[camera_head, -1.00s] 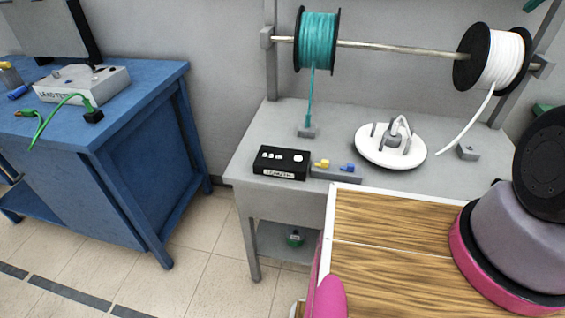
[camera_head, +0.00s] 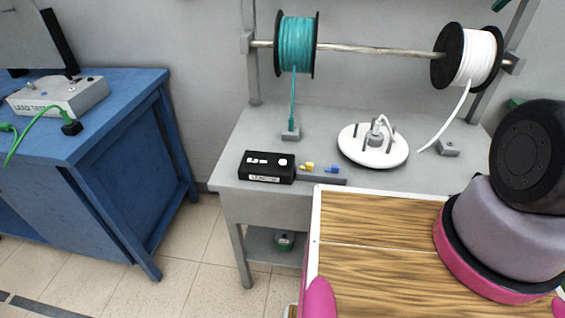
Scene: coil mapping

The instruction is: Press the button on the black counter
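The black counter (camera_head: 257,176) is a small black box with a white label on its front, lying on the grey workbench near its front left edge. Its top has a small white display at left and a round white button (camera_head: 283,162) at right. Nothing touches the button. My gripper does not show in the head view; only a thick round black, grey and pink part of my arm shows at the right edge.
The grey workbench (camera_head: 330,120) also holds a white round winder (camera_head: 372,150) and a small grey block with yellow and blue parts (camera_head: 321,178). Teal (camera_head: 296,45) and white (camera_head: 478,57) spools hang on a rod above. A blue table (camera_head: 110,100) with a tester (camera_head: 60,95) stands left.

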